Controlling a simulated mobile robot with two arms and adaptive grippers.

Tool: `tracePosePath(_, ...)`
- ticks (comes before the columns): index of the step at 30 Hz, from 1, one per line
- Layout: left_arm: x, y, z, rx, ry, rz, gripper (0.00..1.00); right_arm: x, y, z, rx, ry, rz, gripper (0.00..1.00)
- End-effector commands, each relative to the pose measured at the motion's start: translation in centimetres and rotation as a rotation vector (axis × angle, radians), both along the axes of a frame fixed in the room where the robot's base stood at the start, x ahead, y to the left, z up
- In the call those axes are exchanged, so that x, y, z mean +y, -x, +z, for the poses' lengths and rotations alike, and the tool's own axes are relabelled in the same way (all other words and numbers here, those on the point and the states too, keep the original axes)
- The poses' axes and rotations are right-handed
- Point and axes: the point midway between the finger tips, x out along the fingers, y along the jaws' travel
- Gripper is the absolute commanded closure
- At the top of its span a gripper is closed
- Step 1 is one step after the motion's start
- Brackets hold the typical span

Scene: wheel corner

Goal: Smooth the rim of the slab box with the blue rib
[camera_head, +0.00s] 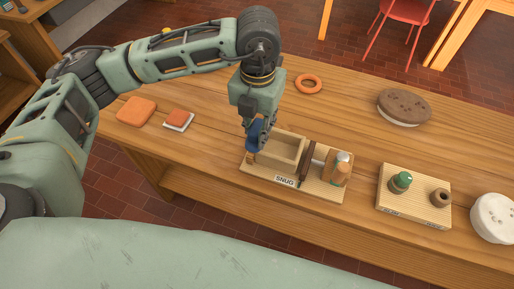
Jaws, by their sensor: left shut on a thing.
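The slab box (287,150), a tan open-topped rectangular box, sits on a wooden board (318,193) with a "SNUG" label on its front. My left gripper (253,146) points down at the left end of the box. It is shut on the blue rib (256,132), of which only a blue part shows between the fingers. The gripper covers the box's left end, and I cannot tell whether the rib touches the rim. My right gripper is not in view.
A second board (413,205) holds a green-capped jar (400,182). An orange ring (308,84), a speckled disc (404,106), orange sponges (136,111) and a white round piece (493,217) lie around.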

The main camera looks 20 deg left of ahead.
Motion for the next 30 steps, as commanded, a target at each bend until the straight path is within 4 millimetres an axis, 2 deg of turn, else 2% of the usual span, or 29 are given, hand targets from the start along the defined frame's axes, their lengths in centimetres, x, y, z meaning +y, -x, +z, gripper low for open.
tracePosePath(2, 0.3, -0.6, 0.1, -0.002, 0.001, 0.022, 0.96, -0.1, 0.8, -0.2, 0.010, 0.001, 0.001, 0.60)
tracePosePath(4, 0.4, -0.8, 0.1, -0.003, 0.003, 0.029, 0.96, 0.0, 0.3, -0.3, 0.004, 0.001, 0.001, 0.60)
tracePosePath(12, 0.3, -0.7, -1.8, 0.000, 0.004, 0.028, 0.96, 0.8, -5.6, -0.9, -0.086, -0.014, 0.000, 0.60)
tracePosePath(15, 0.4, -0.7, -2.8, -0.001, 0.003, 0.028, 0.96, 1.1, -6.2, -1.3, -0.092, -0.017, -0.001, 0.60)
tracePosePath(17, 0.4, -0.8, -3.4, -0.001, 0.003, 0.028, 0.96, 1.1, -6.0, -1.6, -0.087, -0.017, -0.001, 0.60)
tracePosePath(25, 0.4, -0.8, -4.5, -0.002, 0.004, 0.028, 0.96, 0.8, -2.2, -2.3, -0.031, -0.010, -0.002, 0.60)
tracePosePath(30, 0.3, -0.8, -4.5, -0.002, 0.004, 0.028, 0.96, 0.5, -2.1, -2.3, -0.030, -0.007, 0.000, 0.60)
